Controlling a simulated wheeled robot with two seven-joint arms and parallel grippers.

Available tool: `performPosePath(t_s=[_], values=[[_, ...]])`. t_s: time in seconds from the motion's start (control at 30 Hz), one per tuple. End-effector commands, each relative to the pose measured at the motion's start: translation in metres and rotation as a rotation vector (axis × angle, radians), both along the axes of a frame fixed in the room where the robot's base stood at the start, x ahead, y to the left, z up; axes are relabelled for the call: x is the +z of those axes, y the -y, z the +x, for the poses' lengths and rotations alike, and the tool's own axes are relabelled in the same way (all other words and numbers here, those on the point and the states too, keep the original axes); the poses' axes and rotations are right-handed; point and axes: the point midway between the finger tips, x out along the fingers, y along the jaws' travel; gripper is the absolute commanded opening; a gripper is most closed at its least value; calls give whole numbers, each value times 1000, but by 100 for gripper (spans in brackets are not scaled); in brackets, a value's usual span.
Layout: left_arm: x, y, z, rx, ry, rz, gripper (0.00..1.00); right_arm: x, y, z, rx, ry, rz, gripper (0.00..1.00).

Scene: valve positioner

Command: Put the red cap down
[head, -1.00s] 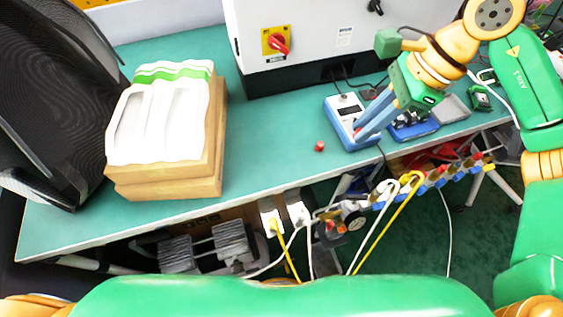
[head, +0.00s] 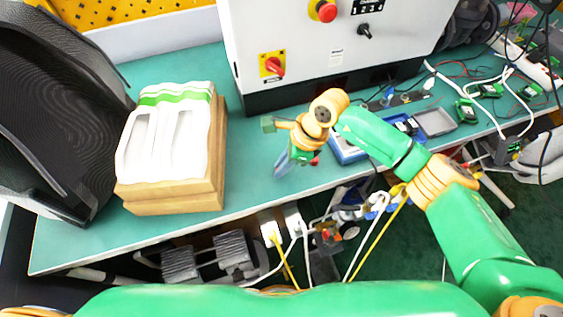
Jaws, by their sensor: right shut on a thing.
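A small red piece (head: 315,159), which looks like the red cap, shows on the green table just right of my right gripper's body, which partly covers it. My right gripper (head: 283,167) is over the table's middle, its grey-blue fingers pointing down and to the left. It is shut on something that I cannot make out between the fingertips. I cannot tell whether the fingertips touch the table. My left gripper is not in view.
A white and green moulded block on a wooden base (head: 219,165) stands to the left. A grey control cabinet (head: 300,60) stands behind. A blue device (head: 345,150) and a grey tray (head: 436,122) lie to the right. Bare table (head: 250,170) lies around my right gripper.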

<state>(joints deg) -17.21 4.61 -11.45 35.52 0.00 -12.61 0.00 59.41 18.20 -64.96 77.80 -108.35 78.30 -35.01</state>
Motion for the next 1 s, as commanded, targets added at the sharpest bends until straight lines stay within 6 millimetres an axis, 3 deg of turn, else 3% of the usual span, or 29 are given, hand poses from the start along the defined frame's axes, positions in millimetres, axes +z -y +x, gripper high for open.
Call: performPosePath(t_s=[0.3, 0.33, 0.43, 0.8, 1.0], values=[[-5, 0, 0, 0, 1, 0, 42, -4, 0, 0, 1, 1, 1, 0], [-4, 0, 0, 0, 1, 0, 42, -3, 0, 0, 1, 1, 1, 23], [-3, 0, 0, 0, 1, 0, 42, -2, 0, 0, 1, 1, 1, 48], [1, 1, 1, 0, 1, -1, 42, 4, 1, 1, 1, 1, 1, 48], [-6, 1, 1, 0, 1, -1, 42, 43, 18, 1, 0, 6, 2, 48]])
